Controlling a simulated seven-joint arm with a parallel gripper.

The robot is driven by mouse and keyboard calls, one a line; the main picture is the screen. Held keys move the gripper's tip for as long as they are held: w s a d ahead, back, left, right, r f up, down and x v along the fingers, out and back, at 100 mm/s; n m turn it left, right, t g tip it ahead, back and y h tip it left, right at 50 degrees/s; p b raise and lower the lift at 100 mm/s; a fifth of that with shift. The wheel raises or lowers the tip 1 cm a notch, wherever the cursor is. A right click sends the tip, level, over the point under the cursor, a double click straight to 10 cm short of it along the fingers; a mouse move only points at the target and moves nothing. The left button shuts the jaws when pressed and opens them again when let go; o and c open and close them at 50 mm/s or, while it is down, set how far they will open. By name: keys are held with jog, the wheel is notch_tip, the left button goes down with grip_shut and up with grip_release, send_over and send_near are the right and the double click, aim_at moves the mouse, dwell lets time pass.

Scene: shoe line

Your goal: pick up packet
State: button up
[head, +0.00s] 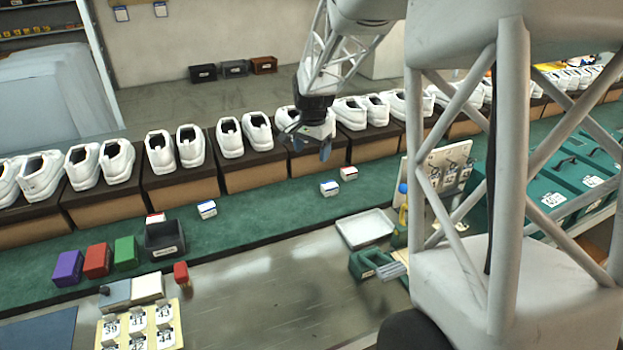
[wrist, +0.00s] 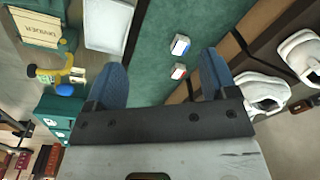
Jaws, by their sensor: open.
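Several small white packets lie on the green mat. One with a blue top (head: 330,188) and one with a red top (head: 349,173) lie close together, apart from each other. In the wrist view the blue-topped packet (wrist: 180,45) and the red-topped packet (wrist: 178,71) show between and beyond my fingers. Another blue-topped packet (head: 207,209) lies further left, and a red-topped one (head: 155,218) is partly hidden behind a black bin. My gripper (head: 309,148) hangs above the mat near the shoe row. It is open and empty, with blue fingers (wrist: 162,78) spread apart.
White shoes (head: 230,138) stand on dark-topped boxes along the mat's back edge. A white tray (head: 365,228) lies in front of the packets. The black bin (head: 165,240) and coloured boxes (head: 97,261) stand left. The mat between the packets is clear.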

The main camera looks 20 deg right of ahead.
jog(key=w+d+f+m, duration=0.3)
jog(key=w+d+f, duration=0.4)
jog(key=w+f, duration=0.3)
jog(key=m+g, duration=0.1)
jog(key=m, duration=0.2)
send_over(329, 185)
notch_tip(329, 185, down, 10)
jog(key=shift+w+r, duration=0.1)
jog(key=shift+w+f, duration=0.1)
jog(key=shift+f, duration=0.1)
jog(key=shift+f, duration=0.15)
jog(key=shift+f, duration=1.15)
jog(key=shift+d+f, duration=0.15)
jog(key=shift+f, duration=2.45)
